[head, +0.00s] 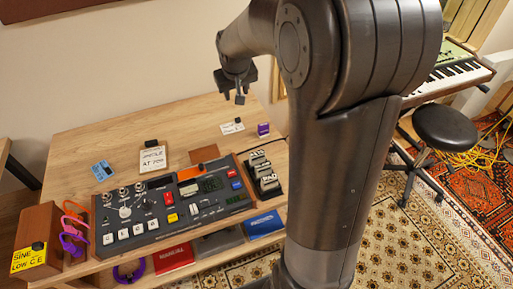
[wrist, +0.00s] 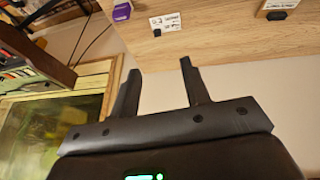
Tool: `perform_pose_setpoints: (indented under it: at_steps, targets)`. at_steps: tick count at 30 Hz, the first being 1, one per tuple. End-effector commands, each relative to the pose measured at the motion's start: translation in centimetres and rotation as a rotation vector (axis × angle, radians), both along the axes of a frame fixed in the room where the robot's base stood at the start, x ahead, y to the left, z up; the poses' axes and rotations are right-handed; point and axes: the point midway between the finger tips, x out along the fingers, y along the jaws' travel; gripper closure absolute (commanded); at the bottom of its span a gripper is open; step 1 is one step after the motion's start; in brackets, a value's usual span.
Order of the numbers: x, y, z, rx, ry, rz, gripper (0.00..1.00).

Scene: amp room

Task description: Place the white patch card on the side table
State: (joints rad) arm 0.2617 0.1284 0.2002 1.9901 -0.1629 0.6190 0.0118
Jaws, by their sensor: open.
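A small white card (head: 232,127) with dark print and a black clip lies on the wooden desk (head: 110,140) near its back right corner. It also shows near the top of the wrist view (wrist: 166,22). A larger white card (head: 153,160) with handwriting and a dark clip stands near the desk's middle. I cannot tell for sure which is the patch card. My gripper (head: 240,98) is open and empty above the desk's back right; its two fingers (wrist: 160,68) show apart in the wrist view. A wooden table edge (head: 4,152) at the far left may be the side table.
A purple box (head: 263,129) sits right of the small card. A control panel (head: 170,205) and a pedal rack (head: 263,176) fill the desk's front. A blue item (head: 102,170) lies at left. A black stool (head: 445,125) and keyboard (head: 450,78) stand right. The desk's back left is clear.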

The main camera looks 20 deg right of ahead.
Motion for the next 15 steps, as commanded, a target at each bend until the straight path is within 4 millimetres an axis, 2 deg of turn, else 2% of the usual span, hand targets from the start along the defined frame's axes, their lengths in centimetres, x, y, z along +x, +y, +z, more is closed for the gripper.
perform_pose_setpoints:
  at_steps: [1,6,15]
  targets:
    - [-1.7,0.5,1.5,-0.007,-0.010,0.000,0.57]
    - [-7.4,1.9,4.8,-0.013,-0.025,-0.007,0.57]
    - [-17.9,3.8,7.8,0.017,-0.056,-0.017,0.57]
